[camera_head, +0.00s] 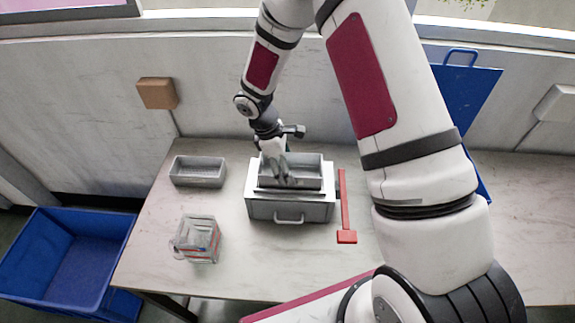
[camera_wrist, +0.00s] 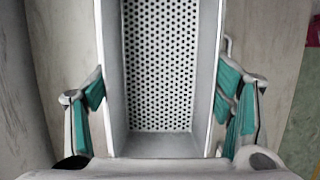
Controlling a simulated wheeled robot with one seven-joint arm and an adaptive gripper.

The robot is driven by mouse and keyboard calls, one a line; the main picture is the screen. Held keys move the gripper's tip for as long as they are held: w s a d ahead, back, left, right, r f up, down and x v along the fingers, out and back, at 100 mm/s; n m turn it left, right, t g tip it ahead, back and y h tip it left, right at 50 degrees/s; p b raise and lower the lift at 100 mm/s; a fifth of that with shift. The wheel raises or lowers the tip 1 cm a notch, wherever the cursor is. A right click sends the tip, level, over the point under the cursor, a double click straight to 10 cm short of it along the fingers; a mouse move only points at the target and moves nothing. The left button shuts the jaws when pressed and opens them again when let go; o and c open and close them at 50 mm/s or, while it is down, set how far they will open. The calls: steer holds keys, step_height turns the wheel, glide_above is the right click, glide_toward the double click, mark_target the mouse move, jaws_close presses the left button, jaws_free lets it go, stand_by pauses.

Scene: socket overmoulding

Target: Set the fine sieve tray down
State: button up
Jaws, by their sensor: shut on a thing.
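A grey sieve tray (camera_head: 309,173) with a floor full of small holes is in my gripper (camera_head: 281,174). In the wrist view the tray (camera_wrist: 160,65) lies between the two teal-padded fingers (camera_wrist: 160,95), which press against its long side walls; it looks empty. In the head view the tray is over the top of a grey box with a front handle (camera_head: 290,211). I cannot tell whether it rests fully on the box or hangs just above it.
Another grey tray (camera_head: 198,172) sits on the table to the left. A clear jug (camera_head: 197,240) with red marks stands front left. A red bar (camera_head: 345,205) lies right of the box. A blue bin (camera_head: 70,255) is on the floor at left.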

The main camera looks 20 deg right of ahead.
steer(key=shift+f, duration=0.15)
steer(key=o, duration=1.9)
